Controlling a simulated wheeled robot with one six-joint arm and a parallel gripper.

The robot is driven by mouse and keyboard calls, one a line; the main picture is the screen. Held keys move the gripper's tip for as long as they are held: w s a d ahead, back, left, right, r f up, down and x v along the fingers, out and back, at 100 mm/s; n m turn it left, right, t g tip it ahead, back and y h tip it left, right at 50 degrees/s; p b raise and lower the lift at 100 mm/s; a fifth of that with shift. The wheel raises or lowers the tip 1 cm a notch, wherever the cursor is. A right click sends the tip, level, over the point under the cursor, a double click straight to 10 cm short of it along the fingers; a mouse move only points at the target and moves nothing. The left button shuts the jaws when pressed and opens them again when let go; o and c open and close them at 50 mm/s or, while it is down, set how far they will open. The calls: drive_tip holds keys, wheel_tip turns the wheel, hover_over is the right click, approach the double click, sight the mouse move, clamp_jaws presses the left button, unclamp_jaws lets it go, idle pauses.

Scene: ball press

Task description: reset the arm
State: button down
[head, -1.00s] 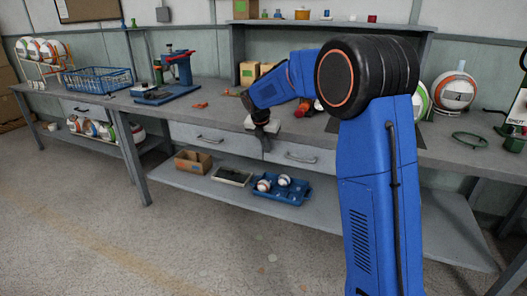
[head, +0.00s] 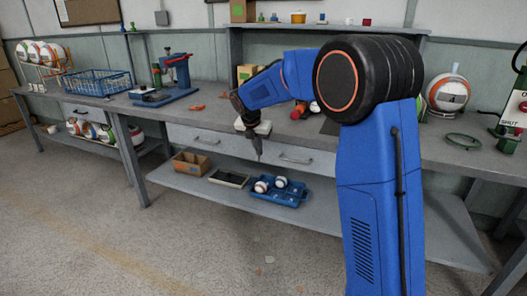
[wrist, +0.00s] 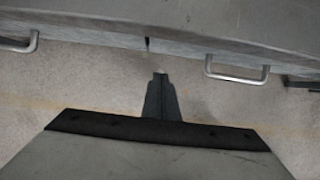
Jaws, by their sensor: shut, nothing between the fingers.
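My blue arm (head: 365,190) reaches left over the workbench in the head view. My gripper (head: 259,157) hangs at its end, with dark narrow fingers pointing down below a pale hand, in front of the bench's drawer fronts. In the wrist view my gripper (wrist: 160,76) is shut, its fingers together and empty, over bare floor. The fingers appear clear of the bench; the exact distance to it cannot be told.
The workbench (head: 215,115) carries a blue press (head: 177,80) and a blue basket (head: 98,82). A blue tray (head: 280,196) with balls lies on the lower shelf. Drawer handles (wrist: 237,75) stick out near the fingers. The floor (head: 130,240) in front is free.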

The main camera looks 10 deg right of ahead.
drive_tip(key=v, duration=0.8)
drive_tip(key=s+d+r+m, duration=0.1)
drive_tip(key=s+d+m, duration=0.25)
drive_tip(key=s, duration=0.45)
drive_tip(key=s+d+r+m+y, duration=0.1)
drive_tip(key=s+d+m, duration=0.1)
drive_tip(key=s+m, duration=0.45)
drive_tip(key=s+d+r+m, duration=0.2)
drive_tip(key=s+m, duration=0.1)
drive_tip(key=s, duration=0.6)
drive_tip(key=s+d+f+m, duration=0.1)
drive_tip(key=s+f+m, duration=0.4)
drive_tip(key=s+m, duration=0.3)
drive_tip(key=s+d+f+m+t+y, duration=0.1)
drive_tip(key=s+f+m, duration=0.4)
drive_tip(key=s, duration=1.2)
drive_tip(key=m, duration=0.2)
drive_tip(key=shift+d+m+y, duration=0.25)
drive_tip(key=shift+m+y, duration=0.05)
drive_tip(key=shift+m, duration=0.1)
